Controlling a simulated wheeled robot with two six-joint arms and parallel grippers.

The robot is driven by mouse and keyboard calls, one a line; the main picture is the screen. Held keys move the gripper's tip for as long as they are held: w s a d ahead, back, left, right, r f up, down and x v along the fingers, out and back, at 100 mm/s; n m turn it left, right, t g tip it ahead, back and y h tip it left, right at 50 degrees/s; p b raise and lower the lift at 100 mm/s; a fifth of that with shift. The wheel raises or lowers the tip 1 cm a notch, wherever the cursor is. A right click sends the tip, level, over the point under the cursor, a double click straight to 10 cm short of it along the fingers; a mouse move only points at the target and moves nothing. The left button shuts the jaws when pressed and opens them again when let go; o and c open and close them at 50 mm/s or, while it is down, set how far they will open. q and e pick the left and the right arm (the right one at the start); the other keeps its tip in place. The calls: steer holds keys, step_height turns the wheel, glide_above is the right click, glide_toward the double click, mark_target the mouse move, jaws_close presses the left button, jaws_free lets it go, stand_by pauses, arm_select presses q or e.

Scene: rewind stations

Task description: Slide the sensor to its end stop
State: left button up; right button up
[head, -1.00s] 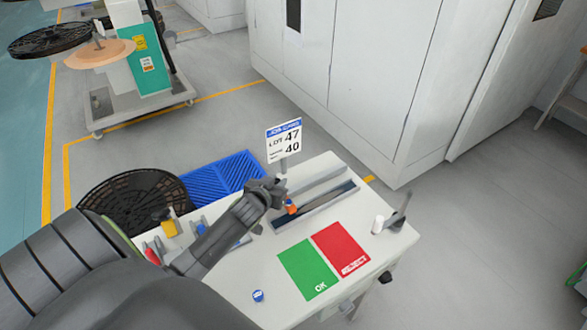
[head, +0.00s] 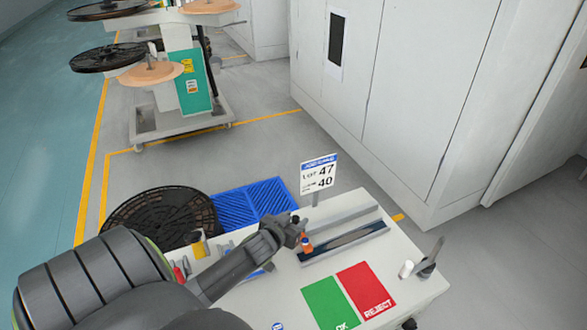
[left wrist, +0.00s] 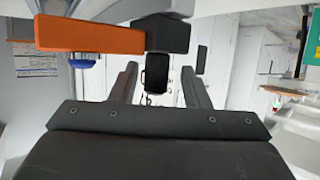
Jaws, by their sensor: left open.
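The sensor (head: 306,243), a small piece with an orange part, is at the left end of a dark slide rail (head: 350,241) on the white table. My left gripper (head: 292,231) reaches in from the left and is open, right beside the sensor. In the left wrist view an orange bar (left wrist: 90,38) joined to a black block (left wrist: 168,35) lies just beyond the two spread fingers (left wrist: 160,87). A small black piece (left wrist: 157,73) shows in the gap between them. I cannot tell whether the fingers touch anything. My right gripper is not in view.
A sign (head: 319,175) stands behind the rail. A green OK mat (head: 325,300) and red REJECT mat (head: 365,290) lie in front. A grey bracket (head: 430,258) and white cylinder (head: 406,269) stand at right. A black reel (head: 160,215) and blue rack (head: 255,200) are behind.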

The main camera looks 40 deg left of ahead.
arm_select(q)
steer(key=b+v, duration=0.2)
steer(key=v, duration=1.5)
steer(key=shift+s, duration=0.25)
